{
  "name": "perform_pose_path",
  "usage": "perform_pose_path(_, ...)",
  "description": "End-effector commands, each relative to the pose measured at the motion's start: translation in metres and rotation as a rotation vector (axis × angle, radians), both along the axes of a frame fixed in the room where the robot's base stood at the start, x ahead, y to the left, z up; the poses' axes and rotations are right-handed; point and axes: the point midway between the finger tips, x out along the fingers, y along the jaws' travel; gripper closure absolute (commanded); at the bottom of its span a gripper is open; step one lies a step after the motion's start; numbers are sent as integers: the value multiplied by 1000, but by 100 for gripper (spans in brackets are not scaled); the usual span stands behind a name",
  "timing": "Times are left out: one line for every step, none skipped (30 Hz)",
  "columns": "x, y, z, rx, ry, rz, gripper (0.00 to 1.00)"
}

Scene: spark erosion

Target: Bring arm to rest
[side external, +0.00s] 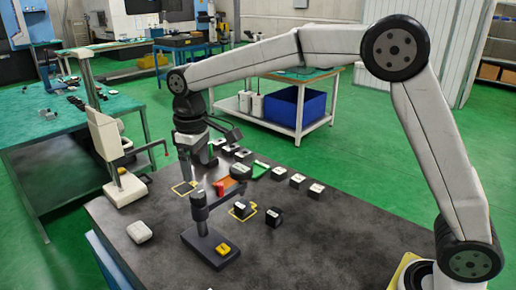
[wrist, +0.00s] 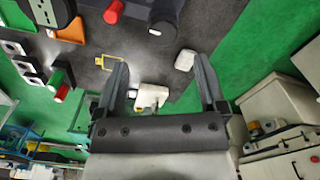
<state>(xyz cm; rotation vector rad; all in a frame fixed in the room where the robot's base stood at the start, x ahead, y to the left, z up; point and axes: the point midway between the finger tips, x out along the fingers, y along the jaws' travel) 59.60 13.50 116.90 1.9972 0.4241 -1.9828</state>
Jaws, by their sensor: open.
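My gripper (side external: 200,166) hangs from my wrist over the far left part of the dark work table (side external: 330,235), above a yellow outlined square (side external: 184,188). In the wrist view its two fingers (wrist: 160,68) are spread wide, with nothing held between them. A white piece (wrist: 150,96) shows between the fingers, lower down and apart from them. My arm is raised and bent, reaching across the table from its base at the right.
A black stand with a post (side external: 210,246) is in front of my gripper. Several black blocks (side external: 274,217) lie to the right. A white measuring stand (side external: 125,188) and rounded white object (side external: 139,231) are left.

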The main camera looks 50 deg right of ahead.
Motion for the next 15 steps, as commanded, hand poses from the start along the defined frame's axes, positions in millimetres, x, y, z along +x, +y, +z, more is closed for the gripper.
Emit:
perform_pose_path(-2,-3,-2,1,-2,-8,9)
perform_pose_path(-3,-6,-4,2,-6,-13,9)
perform_pose_path(-6,-9,-7,3,-9,-21,9)
perform_pose_path(-8,-12,-9,4,-13,-28,9)
perform_pose_path(-10,-15,-12,4,-16,-36,9)
perform_pose_path(-14,-20,-15,6,-23,-48,9)
perform_pose_path(-17,-24,-19,7,-27,-57,9)
perform_pose_path(-20,-28,-22,9,-30,-68,9)
perform_pose_path(-25,-33,-27,10,-38,-82,9)
perform_pose_path(-28,-38,-31,12,-44,-93,9)
perform_pose_path(-33,-42,-34,13,-50,-104,9)
perform_pose_path(-38,-47,-40,15,-57,-118,9)
perform_pose_path(-43,-52,-43,17,-63,-129,9)
perform_pose_path(-47,-56,-47,18,-69,-141,9)
perform_pose_path(-54,-61,-52,20,-77,-156,9)
